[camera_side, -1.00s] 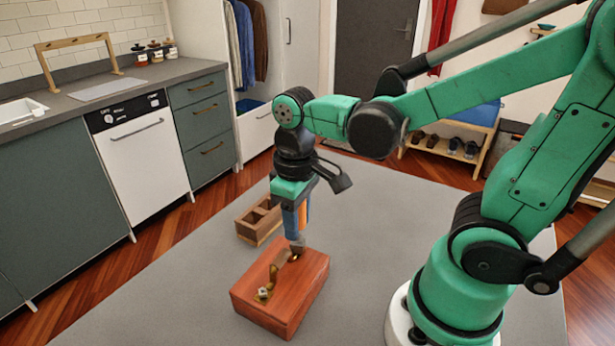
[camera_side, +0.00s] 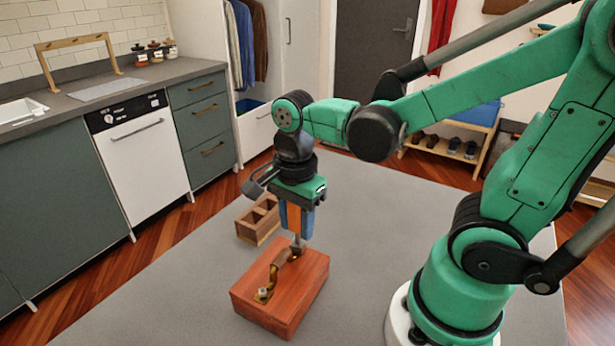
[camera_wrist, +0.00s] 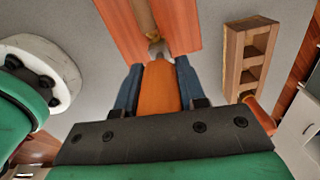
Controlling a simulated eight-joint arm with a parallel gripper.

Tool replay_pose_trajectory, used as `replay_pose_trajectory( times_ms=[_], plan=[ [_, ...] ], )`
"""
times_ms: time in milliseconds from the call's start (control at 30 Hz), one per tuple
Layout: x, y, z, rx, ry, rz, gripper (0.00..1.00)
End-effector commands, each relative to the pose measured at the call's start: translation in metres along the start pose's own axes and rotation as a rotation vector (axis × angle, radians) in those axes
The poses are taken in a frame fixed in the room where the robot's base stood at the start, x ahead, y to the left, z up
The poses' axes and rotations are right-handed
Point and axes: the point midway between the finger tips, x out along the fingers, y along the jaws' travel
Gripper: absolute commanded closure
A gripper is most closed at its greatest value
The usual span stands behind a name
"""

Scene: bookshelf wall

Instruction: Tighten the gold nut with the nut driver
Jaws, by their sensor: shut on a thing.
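My gripper (camera_side: 297,228) has blue fingers shut on the orange handle of the nut driver (camera_wrist: 160,95), which is upright, tip down. The driver's metal socket end (camera_wrist: 158,48) is at the far end of a bent brass piece (camera_side: 278,274) on a reddish wooden block (camera_side: 308,286). The gold nut is hidden at the socket, so I cannot tell how far it is seated. A small silvery nut or bolt head (camera_side: 264,292) shows at the brass piece's near end.
A wooden rack with open compartments (camera_side: 246,232) stands on the grey table (camera_side: 180,285) behind the block; it also shows at right in the wrist view (camera_wrist: 232,55). Kitchen cabinets stand beyond the table's left edge.

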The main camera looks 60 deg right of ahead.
Motion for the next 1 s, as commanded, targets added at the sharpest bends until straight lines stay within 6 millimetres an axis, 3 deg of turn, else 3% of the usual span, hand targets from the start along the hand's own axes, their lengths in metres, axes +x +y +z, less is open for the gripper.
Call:
replay_pose_trajectory(
  times_ms=[133,333,1000],
  plan=[
    [0.0,-0.0002,0.0,0.162,0.0,0.0,1.0],
    [-0.0001,-0.0002,0.0,0.249,0.0,0.0,1.0],
    [0.0,-0.0001,0.0001,0.132,0.0,0.0,1.0]
  ],
)
